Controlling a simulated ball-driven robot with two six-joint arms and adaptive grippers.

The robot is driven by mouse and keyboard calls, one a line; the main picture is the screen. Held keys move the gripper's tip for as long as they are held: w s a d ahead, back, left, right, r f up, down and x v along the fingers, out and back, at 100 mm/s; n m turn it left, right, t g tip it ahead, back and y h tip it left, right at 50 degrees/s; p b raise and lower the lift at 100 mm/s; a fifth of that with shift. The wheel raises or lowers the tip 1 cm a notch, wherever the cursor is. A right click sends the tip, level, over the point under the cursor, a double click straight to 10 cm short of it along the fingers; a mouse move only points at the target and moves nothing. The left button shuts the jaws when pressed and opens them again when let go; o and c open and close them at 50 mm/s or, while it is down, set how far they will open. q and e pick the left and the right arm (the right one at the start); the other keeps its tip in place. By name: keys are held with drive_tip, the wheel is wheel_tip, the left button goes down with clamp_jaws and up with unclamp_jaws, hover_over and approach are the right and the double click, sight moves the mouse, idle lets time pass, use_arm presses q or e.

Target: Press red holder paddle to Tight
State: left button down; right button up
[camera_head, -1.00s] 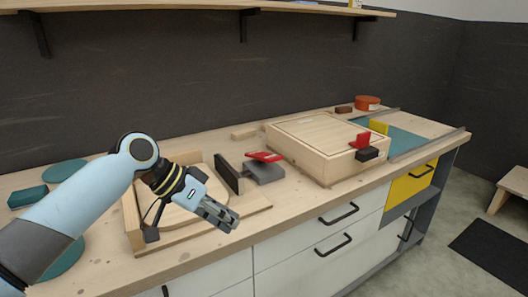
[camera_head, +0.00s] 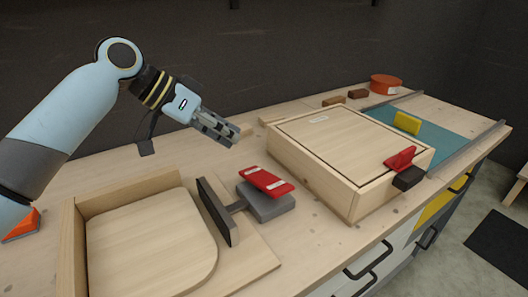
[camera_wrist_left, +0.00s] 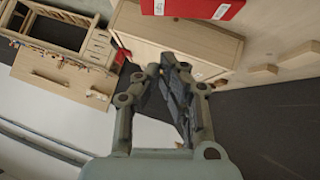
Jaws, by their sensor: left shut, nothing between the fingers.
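The red holder paddle (camera_head: 266,180) has pale marks near both ends and sits tilted on a grey block (camera_head: 268,202). A rod joins the block to an upright dark plate (camera_head: 218,211) beside the wooden seat form. My left gripper (camera_head: 230,137) is shut and empty, above and behind the paddle, apart from it in the head view. In the left wrist view, the red paddle (camera_wrist_left: 192,8) is cut off by the top edge, beyond the shut fingers (camera_wrist_left: 174,64). My right gripper is not in view.
A wooden tray (camera_head: 72,250) holds a rounded wooden panel (camera_head: 150,246). A wooden box (camera_head: 340,150) with a red lever (camera_head: 400,158) and dark block (camera_head: 408,178) stands to the right. An orange round container (camera_head: 385,84) and yellow block (camera_head: 407,122) lie farther back.

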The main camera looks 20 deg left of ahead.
use_arm(q)
approach(283, 181)
drive_tip(key=w+d, duration=0.2)
drive_tip(key=shift+w+r+p, duration=0.3)
drive_tip(key=shift+w, duration=0.05)
drive_tip(key=f, duration=0.3)
drive_tip(key=shift+s+d+f, duration=0.1)
drive_tip(key=shift+s+d, duration=0.15)
drive_tip(key=shift+d, duration=0.15)
drive_tip(key=shift+s+d+f, duration=0.1)
drive_tip(key=shift+f, duration=0.3)
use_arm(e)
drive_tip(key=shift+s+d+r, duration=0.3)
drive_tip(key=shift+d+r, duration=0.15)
use_arm(q)
drive_tip(key=shift+d+p, duration=0.15)
drive_tip(key=shift+p, duration=0.25)
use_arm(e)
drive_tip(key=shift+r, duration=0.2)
